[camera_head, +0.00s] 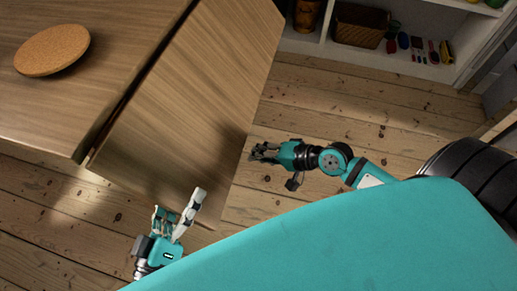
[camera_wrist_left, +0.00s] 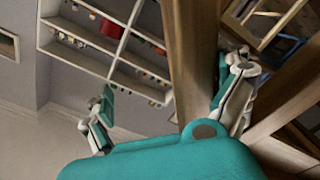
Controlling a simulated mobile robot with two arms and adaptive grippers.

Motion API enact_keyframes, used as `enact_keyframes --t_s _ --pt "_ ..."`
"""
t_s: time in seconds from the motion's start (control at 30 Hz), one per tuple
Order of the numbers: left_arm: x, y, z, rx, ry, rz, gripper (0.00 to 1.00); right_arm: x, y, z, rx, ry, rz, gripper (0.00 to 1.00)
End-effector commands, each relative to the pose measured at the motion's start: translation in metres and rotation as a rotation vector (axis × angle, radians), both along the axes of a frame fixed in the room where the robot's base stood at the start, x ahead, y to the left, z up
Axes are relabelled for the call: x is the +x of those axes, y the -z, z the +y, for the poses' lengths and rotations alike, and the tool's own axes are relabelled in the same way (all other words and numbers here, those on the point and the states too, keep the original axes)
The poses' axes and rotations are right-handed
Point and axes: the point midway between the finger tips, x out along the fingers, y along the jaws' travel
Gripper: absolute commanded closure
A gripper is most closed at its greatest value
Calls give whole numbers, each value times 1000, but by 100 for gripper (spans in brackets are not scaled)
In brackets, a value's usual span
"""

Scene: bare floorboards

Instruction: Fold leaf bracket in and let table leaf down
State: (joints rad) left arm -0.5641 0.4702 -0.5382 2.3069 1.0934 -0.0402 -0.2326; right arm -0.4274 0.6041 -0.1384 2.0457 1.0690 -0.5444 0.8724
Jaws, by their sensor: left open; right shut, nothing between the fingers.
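The wooden table top (camera_head: 90,95) fills the upper left of the head view. The table leaf (camera_head: 190,95) lies along its right edge, with a dark gap between them; I cannot tell its exact slope. My left gripper (camera_head: 176,213) is open at the leaf's near end. The left wrist view shows its two fingers spread (camera_wrist_left: 170,95), with a brown wooden upright (camera_wrist_left: 190,60) beyond them, close to the right finger. I cannot tell whether that is the bracket or a leg. My right gripper (camera_head: 262,153) is shut and empty, just right of the leaf. No bracket shows clearly.
A round cork mat (camera_head: 52,50) lies on the table top. A white shelf (camera_head: 425,65) with a basket (camera_head: 360,25) and small items stands at the back right. Bare floorboards (camera_head: 330,105) lie between the shelf and my right arm.

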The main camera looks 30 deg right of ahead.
Motion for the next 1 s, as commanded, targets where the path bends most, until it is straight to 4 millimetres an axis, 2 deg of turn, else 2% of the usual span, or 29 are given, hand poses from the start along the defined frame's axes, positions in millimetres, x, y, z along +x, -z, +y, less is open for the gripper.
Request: enact_keyframes --t_s 0.13,0.6,1.0 --pt "0 -2 -1 -1 4 -9 0 0 2 0 -1 0 1 100" --pt "16 25 17 140 2 -137 0 0 26 0 -1 0 1 100" --pt "18 26 19 158 2 -153 0 0 27 0 0 0 0 100"
